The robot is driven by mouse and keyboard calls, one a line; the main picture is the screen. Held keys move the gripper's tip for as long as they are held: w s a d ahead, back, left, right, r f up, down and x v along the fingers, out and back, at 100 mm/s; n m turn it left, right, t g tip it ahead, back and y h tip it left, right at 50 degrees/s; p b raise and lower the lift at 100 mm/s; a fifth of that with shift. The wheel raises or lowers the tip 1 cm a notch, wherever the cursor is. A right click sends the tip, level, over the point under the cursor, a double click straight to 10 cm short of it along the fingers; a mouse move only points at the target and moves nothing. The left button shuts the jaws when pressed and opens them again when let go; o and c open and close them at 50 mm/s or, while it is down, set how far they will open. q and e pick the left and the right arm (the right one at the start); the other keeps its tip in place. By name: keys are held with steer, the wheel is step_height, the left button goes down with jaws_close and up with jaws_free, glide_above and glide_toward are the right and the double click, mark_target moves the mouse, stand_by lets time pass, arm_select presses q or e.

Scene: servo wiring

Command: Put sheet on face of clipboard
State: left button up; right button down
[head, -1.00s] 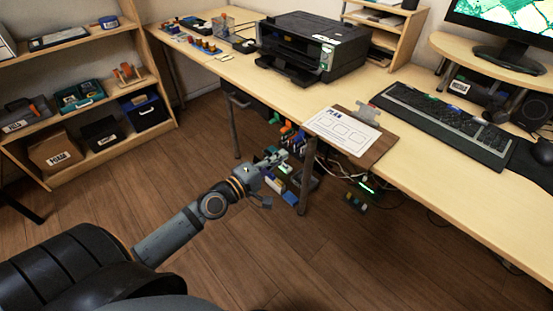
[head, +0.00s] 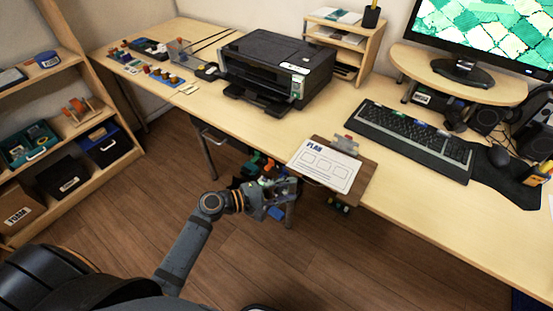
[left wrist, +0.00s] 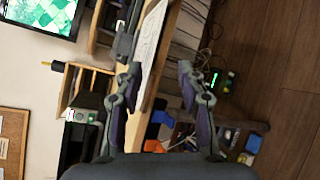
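The white sheet (head: 325,164), printed "PLAN" with several boxes, lies partly over the brown clipboard (head: 358,182) at the desk's front edge. It is shifted left, so a strip of board shows on the right. The metal clip (head: 345,144) is at the board's far end. My left gripper (head: 288,187) is in front of the desk edge, just left of and nearer than the sheet. In the left wrist view its fingers (left wrist: 160,76) are spread apart, with the edges of the sheet (left wrist: 151,38) and board seen beyond the gap. I see no contact. My right gripper is out of view.
A keyboard (head: 415,138) lies right of the clipboard, and a black printer (head: 275,68) stands behind to the left. Bare desk lies between printer and clipboard. A desk leg (head: 290,214) and coloured items (head: 258,166) are below the desk near my gripper.

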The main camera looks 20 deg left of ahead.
mark_target(326, 184)
arm_select(q)
steer(key=shift+s+d+r+g+h, duration=0.15)
steer(key=shift+d+r+g+h, duration=0.25)
steer(key=shift+d, duration=0.15)
steer(key=x, duration=1)
steer(key=shift+w+d+f, duration=0.1)
steer(key=shift+w+d, duration=0.05)
steer(key=shift+w, duration=0.05)
jaws_close()
